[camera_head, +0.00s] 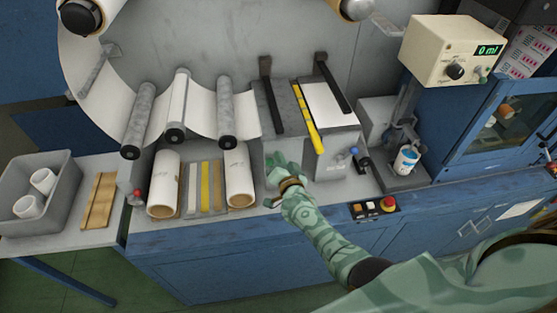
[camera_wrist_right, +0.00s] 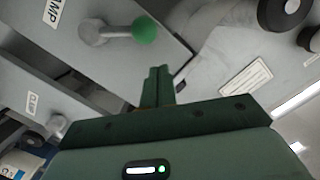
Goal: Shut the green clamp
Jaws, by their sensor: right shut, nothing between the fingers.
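The green clamp's lever shows in the right wrist view as a short grey arm with a green ball knob (camera_wrist_right: 145,30), on a grey panel beside a partly cut-off label ending in "MP". My right gripper (camera_wrist_right: 160,84) is shut and empty. In that view its fingertips sit just below the green knob, with a gap in the picture; I cannot tell the depth. In the head view my right gripper (camera_head: 279,170) is at the front of the grey splicing table, and the green knob cannot be made out there. My left gripper is not in view.
Two dark bars (camera_head: 270,95) and a yellow strip (camera_head: 309,120) lie across the table top. A blue-knobbed lever (camera_head: 354,151) is to the right of my gripper. Paper rolls (camera_head: 240,178) stand to the left. A red button (camera_head: 388,203) sits on the front edge.

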